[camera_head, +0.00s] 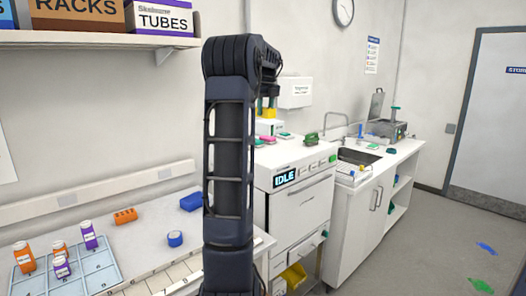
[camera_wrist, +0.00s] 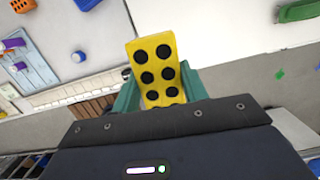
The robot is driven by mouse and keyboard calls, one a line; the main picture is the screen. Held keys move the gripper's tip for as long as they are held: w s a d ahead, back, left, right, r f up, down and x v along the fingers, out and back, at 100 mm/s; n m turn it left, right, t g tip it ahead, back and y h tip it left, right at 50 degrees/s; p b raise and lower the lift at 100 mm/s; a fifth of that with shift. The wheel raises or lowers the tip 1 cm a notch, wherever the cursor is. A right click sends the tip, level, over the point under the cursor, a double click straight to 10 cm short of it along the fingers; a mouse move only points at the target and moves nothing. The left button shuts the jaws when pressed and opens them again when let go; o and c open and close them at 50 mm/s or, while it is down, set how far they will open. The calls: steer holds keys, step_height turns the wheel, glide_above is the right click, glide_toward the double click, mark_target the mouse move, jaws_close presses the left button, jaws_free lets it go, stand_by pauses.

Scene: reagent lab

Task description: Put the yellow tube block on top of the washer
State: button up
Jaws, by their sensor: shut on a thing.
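The yellow tube block (camera_wrist: 152,50), with rows of dark round holes, is held between the green fingers of my gripper (camera_wrist: 157,88) in the wrist view. In the head view my gripper (camera_head: 268,103) hangs beyond my dark arm, with a bit of the yellow block (camera_head: 266,113) showing below it. The washer is the white machine with the IDLE display (camera_head: 298,205); its flat top (camera_head: 295,153) is partly hidden by my arm. The block appears above the back left part of the washer top; the gap below is hard to judge.
A green item (camera_head: 310,138) and a pink item (camera_head: 268,139) lie around the washer top's back. A sink (camera_head: 358,157) is to the right. On the left bench are an orange block (camera_head: 125,216), a blue block (camera_head: 191,202) and a bottle tray (camera_head: 90,272).

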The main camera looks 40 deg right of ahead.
step_height(320, 180, down, 20)
steer(key=shift+r, duration=0.1)
stand_by(0.5)
steer(key=o, duration=1.1)
steer(key=shift+c, duration=0.2)
step_height(320, 180, up, 12)
steer(key=s, duration=0.1)
steer(key=shift+s, duration=0.4)
steer(key=s+a+n+t, duration=0.1)
steer(key=s+a+n, duration=0.1)
steer(key=a+n, duration=2.15)
steer(key=s+a+f+n, duration=0.3)
steer(key=s+a+n, duration=0.1)
steer(key=a, duration=0.5)
steer(key=s+a+f+n+t, duration=0.1)
steer(key=s+a+f+n, duration=0.2)
steer(key=s+a+n, duration=0.2)
steer(key=s+a+f+n, duration=0.4)
steer(key=s+a, duration=0.2)
steer(key=a, duration=0.6)
steer(key=shift+s+a+t, duration=0.2)
steer(key=shift+a+t, duration=0.1)
steer(key=shift+t, duration=0.1)
